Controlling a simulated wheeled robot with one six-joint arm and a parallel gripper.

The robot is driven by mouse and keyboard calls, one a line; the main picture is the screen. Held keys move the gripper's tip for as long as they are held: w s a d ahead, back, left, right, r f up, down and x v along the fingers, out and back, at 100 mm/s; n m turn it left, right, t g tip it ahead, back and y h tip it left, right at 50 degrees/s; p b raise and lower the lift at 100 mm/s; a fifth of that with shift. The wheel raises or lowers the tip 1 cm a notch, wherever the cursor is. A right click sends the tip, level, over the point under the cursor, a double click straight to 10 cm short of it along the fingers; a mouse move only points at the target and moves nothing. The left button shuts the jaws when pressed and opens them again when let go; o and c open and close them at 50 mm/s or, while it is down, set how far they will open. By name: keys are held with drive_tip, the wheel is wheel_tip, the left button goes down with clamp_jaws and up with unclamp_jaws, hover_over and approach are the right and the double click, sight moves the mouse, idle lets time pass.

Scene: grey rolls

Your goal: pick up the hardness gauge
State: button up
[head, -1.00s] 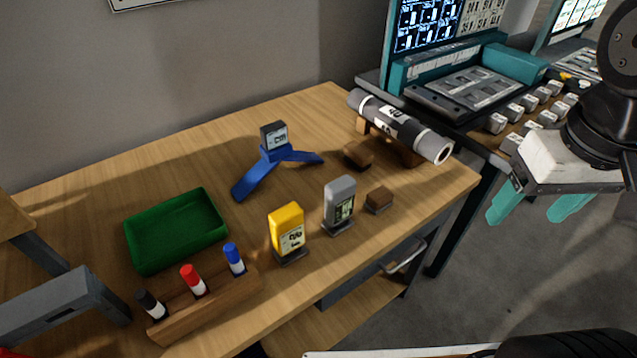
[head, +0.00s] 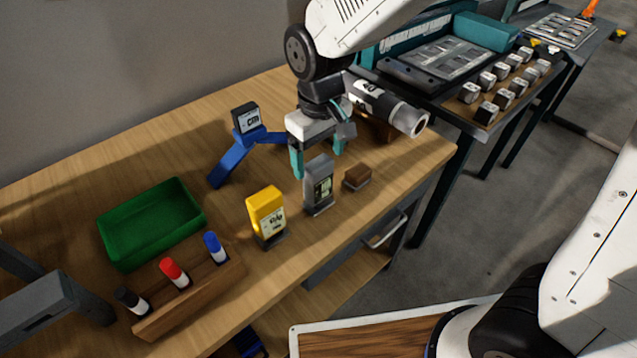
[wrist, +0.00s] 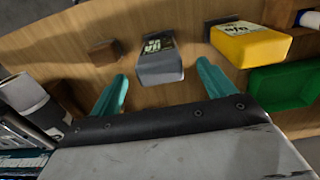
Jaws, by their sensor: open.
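A grey handheld gauge (head: 319,187) with a small display stands upright on a dark base on the wooden table; I take it as the hardness gauge, though its label is too small to read. A yellow gauge (head: 266,212) stands to its left. My gripper (head: 318,156) points down just above and behind the grey gauge, fingers spread. In the wrist view the grey gauge (wrist: 161,68) shows between the two teal fingertips, with no contact visible. The yellow gauge (wrist: 250,46) lies outside the right finger there.
A small brown block (head: 358,178) sits close right of the grey gauge. A grey roll (head: 385,104) rests behind right. A blue tool (head: 240,155), a green tray (head: 112,242) and a wooden marker rack (head: 195,295) are to the left.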

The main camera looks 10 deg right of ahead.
sight(318, 176)
drive_tip(key=f, duration=0.7)
drive_tip(key=shift+w+f, duration=0.1)
drive_tip(key=shift+w, duration=0.15)
drive_tip(key=shift+a, duration=0.1)
drive_tip(key=c, duration=1.2)
drive_tip(key=shift+c, duration=0.2)
